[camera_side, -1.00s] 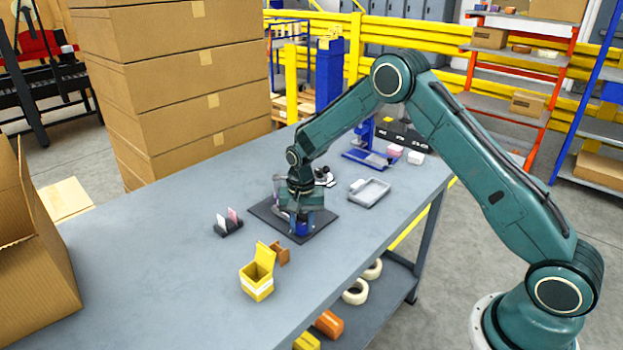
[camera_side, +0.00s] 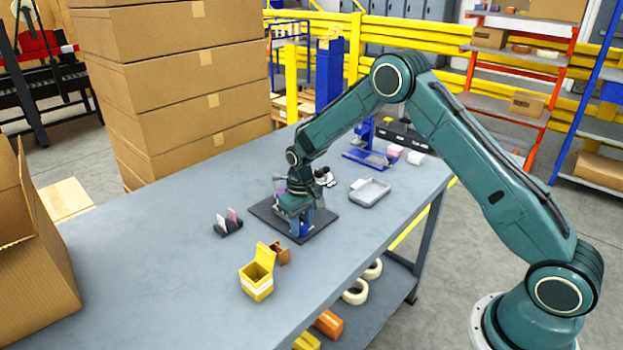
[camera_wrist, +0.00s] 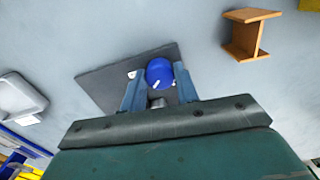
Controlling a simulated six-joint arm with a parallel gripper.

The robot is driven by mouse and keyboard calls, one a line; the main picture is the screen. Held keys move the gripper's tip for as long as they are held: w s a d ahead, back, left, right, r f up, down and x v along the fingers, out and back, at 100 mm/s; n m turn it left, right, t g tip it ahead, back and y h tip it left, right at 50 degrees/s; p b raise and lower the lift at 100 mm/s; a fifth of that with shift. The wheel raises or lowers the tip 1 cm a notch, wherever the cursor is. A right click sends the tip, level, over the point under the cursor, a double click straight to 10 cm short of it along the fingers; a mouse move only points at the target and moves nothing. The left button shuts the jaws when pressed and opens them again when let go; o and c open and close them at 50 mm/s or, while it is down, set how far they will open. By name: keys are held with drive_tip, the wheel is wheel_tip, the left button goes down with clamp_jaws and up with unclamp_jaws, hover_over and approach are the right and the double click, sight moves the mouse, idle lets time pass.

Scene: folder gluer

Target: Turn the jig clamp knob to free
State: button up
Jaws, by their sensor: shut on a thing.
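The jig clamp knob (camera_wrist: 159,71) is blue with a white pointer mark, and in the wrist view it sits between my two fingers. My gripper (camera_wrist: 160,84) is shut on it from both sides. In the side view my gripper (camera_side: 302,224) points down over the dark jig plate (camera_side: 266,211), with the blue knob (camera_side: 304,231) low between the fingers. The plate also shows in the wrist view (camera_wrist: 105,84), with small white marks beside the knob. The white pointer slants in the wrist view. My wrist hides part of the jig.
A yellow open box (camera_side: 257,283) and a brown block (camera_side: 281,254) stand in front of the plate. A holder with upright cards (camera_side: 228,226) is at left. A grey tray (camera_side: 370,194) and blue press (camera_side: 368,152) are at right and behind.

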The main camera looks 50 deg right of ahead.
sight(302, 226)
drive_tip(key=n, duration=0.5)
drive_tip(key=shift+n, duration=2.5)
drive_tip(key=o, duration=1)
drive_tip(key=shift+c, duration=0.2)
wheel_tip(302, 226, up, 14)
